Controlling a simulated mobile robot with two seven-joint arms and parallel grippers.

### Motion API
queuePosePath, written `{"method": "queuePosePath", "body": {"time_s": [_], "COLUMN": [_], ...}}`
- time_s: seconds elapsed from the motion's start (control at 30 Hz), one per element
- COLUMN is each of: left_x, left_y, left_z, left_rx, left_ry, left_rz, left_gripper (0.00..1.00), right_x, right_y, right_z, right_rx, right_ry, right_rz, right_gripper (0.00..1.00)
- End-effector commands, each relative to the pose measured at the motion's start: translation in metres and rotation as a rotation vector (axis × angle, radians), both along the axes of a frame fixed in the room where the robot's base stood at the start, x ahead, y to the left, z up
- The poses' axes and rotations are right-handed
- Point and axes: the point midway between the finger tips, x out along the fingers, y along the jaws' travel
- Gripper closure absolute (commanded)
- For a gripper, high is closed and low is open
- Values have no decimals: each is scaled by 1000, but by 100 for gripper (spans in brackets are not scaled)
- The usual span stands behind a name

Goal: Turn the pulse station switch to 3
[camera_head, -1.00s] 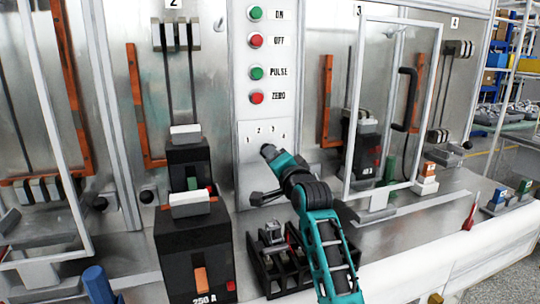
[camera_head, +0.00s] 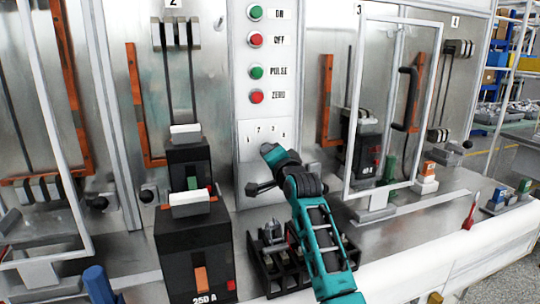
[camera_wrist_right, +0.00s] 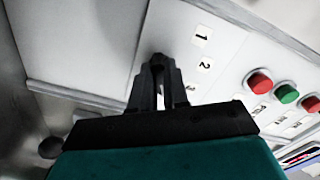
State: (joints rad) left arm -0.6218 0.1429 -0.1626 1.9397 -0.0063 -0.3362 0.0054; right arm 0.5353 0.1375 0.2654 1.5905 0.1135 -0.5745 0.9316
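The pulse station's white panel (camera_head: 246,172) carries the numbers 1 to 4 in a row, below the green and red buttons. My right gripper (camera_head: 268,149) reaches up to the panel just below the numbers. In the right wrist view its two dark fingers (camera_wrist_right: 163,82) stand close together at the panel, with a narrow gap, and appear closed on the switch knob. The knob is almost wholly hidden by the fingers, so its pointing direction cannot be read. Labels 1 (camera_wrist_right: 202,36) and 2 (camera_wrist_right: 205,65) show beside the fingers. My left gripper is not in view.
A black breaker marked 250 A (camera_head: 195,250) stands left of my right arm. A black rack (camera_head: 268,262) lies under the arm. A clear framed door (camera_head: 352,110) stands open on the right. A red screwdriver-like tool (camera_head: 470,212) is near the right bench edge.

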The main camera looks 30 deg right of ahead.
Motion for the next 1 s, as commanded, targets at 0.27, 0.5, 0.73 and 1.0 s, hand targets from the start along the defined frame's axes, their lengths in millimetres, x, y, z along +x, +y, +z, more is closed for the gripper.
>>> {"method": "queuePosePath", "body": {"time_s": [0.27, 0.5, 0.73, 1.0], "left_x": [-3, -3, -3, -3], "left_y": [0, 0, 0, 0], "left_z": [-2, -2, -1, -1], "left_rx": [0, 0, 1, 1], "left_ry": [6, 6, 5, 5], "left_rz": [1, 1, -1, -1], "left_gripper": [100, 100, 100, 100], "right_x": [0, 0, 0, -1], "right_y": [0, 0, -1, -1], "right_z": [0, 0, -1, -2], "right_rx": [0, -17, -116, -320], "right_ry": [0, 4, 29, 78], "right_rz": [0, 0, 0, 0], "right_gripper": [100, 100, 100, 100]}}
